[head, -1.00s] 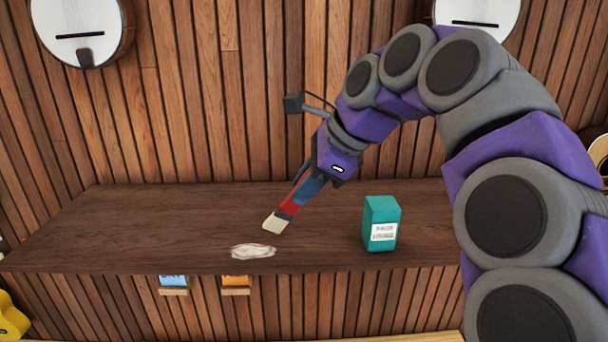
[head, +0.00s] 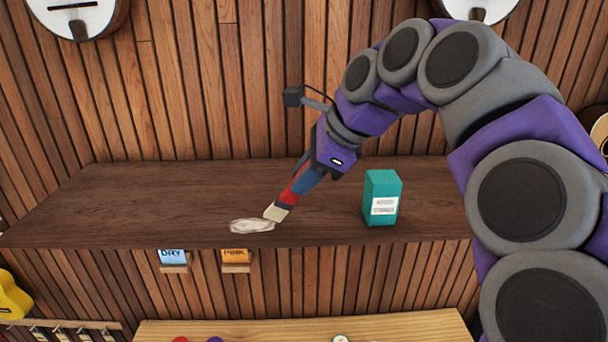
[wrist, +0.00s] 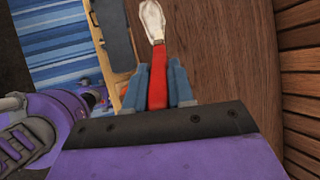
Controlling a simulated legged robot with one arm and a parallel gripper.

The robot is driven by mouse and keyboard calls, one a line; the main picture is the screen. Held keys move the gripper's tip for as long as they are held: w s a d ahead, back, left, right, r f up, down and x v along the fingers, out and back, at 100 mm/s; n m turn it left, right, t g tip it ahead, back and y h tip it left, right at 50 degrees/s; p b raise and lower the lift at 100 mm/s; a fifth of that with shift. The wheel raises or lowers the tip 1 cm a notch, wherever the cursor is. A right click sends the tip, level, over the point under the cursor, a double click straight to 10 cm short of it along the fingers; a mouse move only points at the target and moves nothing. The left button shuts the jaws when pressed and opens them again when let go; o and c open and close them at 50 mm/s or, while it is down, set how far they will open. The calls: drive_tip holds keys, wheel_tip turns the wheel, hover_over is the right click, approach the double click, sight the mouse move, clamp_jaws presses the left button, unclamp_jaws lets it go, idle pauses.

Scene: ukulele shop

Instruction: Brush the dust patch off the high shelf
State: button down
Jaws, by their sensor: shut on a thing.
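A pale dust patch (head: 252,226) lies on the dark wooden high shelf (head: 150,200), close to its front edge. My gripper (head: 303,183) is shut on a brush with a red handle and cream bristles (head: 276,213). The brush slants down to the left, and its bristle tip is at the right end of the dust patch. I cannot tell whether the bristles press on the shelf. In the wrist view the red brush handle (wrist: 157,78) sits between the blue fingers (wrist: 158,85), with a pale tip beyond it.
A teal box (head: 382,198) with a white label stands on the shelf right of the brush. Below the front edge are a blue "DRY" card (head: 172,256) and an orange card (head: 235,255). The shelf's left part is clear. A light wooden surface (head: 300,328) lies below.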

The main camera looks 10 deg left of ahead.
drive_tip(key=shift+f, duration=0.35)
drive_tip(key=shift+a, duration=0.1)
drive_tip(key=s+a+p, duration=0.1)
drive_tip(key=a, duration=0.6)
drive_tip(key=shift+s+a+p, duration=0.3)
drive_tip(key=shift+s+p, duration=0.1)
idle(0.4)
drive_tip(key=shift+w+d, duration=0.3)
drive_tip(key=shift+d, duration=1)
drive_tip(key=shift+w+d, duration=0.3)
drive_tip(key=shift+d, duration=1.05)
drive_tip(key=shift+w+d, duration=0.3)
drive_tip(key=shift+d, duration=1)
